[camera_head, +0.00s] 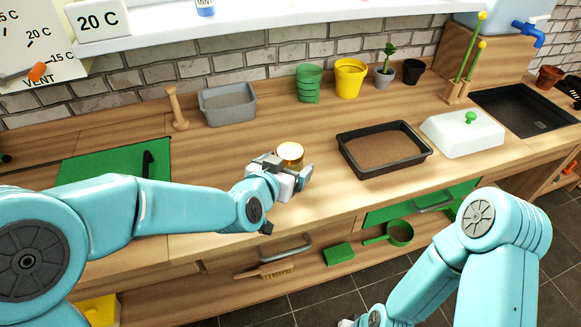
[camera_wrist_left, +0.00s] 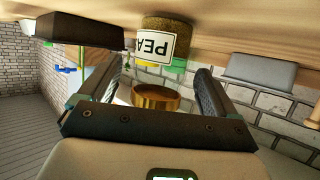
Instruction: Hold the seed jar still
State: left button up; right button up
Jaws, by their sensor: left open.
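In the left wrist view the jar (camera_wrist_left: 168,28) appears upside down, with dark seeds, a white label reading "PEA" and the gold lid (camera_wrist_left: 156,97) nearest the camera. My left gripper (camera_wrist_left: 162,70) is open, with one finger on each side of the jar. Gaps show between the fingers and the jar. My right arm reaches down at the lower right; its fingers are out of view.
A black tray of soil (camera_head: 384,149) stands right of the jar, and a grey tub (camera_head: 228,104) behind it to the left. A wooden dibber (camera_head: 176,108) stands farther left. Green and yellow pots line the wall. The worktop in front of the soil tray is clear.

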pick_arm(q)
jog(key=shift+x, duration=1.1)
jog(key=shift+r, duration=0.1)
jog(key=c, duration=1.2)
jog(key=shift+r, duration=0.5)
notch_tip(320, 180, up, 9)
jog(key=p, duration=0.3)
jog(key=shift+f, duration=0.2)
notch_tip(320, 180, up, 10)
jog(key=p, duration=0.7)
jog(key=shift+r, duration=0.25)
